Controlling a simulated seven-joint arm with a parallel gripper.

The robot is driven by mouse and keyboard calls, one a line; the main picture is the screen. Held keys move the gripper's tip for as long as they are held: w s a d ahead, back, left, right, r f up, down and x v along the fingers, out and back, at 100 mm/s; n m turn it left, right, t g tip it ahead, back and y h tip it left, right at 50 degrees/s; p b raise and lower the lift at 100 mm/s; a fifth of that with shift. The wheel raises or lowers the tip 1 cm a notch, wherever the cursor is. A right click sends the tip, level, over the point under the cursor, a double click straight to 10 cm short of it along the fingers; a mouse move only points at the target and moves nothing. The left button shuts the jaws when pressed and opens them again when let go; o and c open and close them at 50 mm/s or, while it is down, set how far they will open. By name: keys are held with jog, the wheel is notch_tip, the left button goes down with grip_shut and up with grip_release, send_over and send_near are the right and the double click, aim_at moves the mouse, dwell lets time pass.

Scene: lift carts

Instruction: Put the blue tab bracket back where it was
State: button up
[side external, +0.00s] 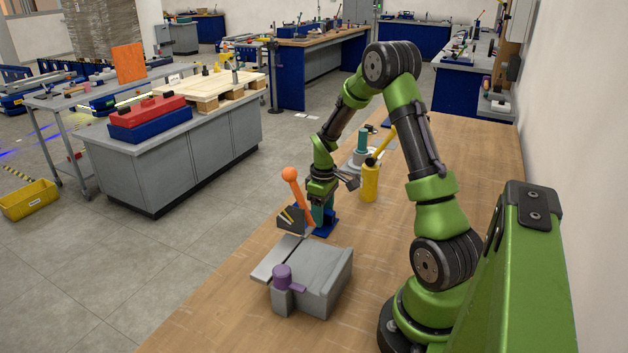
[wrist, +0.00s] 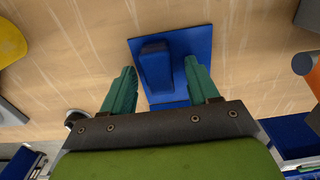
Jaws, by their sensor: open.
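The blue tab bracket (wrist: 200,42) is a flat blue plate with an upright tab (wrist: 155,68) standing on it. In the side external view the bracket (side external: 327,231) lies on the wooden table under my gripper. My gripper (side external: 322,219) points down with its teal fingers low over the bracket. In the wrist view my gripper (wrist: 160,68) is open, with one finger on each side of the tab and a gap visible on both sides. The fingers partly hide the bracket in the side external view.
A grey block (side external: 322,285) with a purple knob (side external: 282,274) stands nearer the camera. An orange ball-tipped lever (side external: 292,178) rises close beside my gripper. A yellow post (side external: 370,183) and a teal cylinder (side external: 362,141) stand behind. Table to the right is clear.

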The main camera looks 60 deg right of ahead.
jog(key=shift+r, duration=0.1)
notch_tip(320, 180, up, 12)
dwell(0.5)
jog(key=w+a+r+m+t, duration=0.1)
jog(key=a+r, duration=0.2)
jog(key=w+a+r+m+t, duration=0.1)
jog(key=a+r, duration=0.2)
jog(key=w+a+r+m+t, duration=0.1)
jog(key=a+r+m, duration=0.1)
jog(key=a+r, duration=0.2)
jog(key=shift+w+y, duration=0.3)
jog(key=shift+w, duration=0.1)
jog(key=s+a+t, duration=0.2)
jog(key=s+a, duration=0.4)
jog(key=a, duration=0.3)
jog(key=s+a+r+t+y, duration=0.1)
jog(key=s+a+t, duration=0.1)
jog(key=s+a, duration=0.4)
jog(key=a, duration=0.3)
jog(key=shift+s+r, duration=0.2)
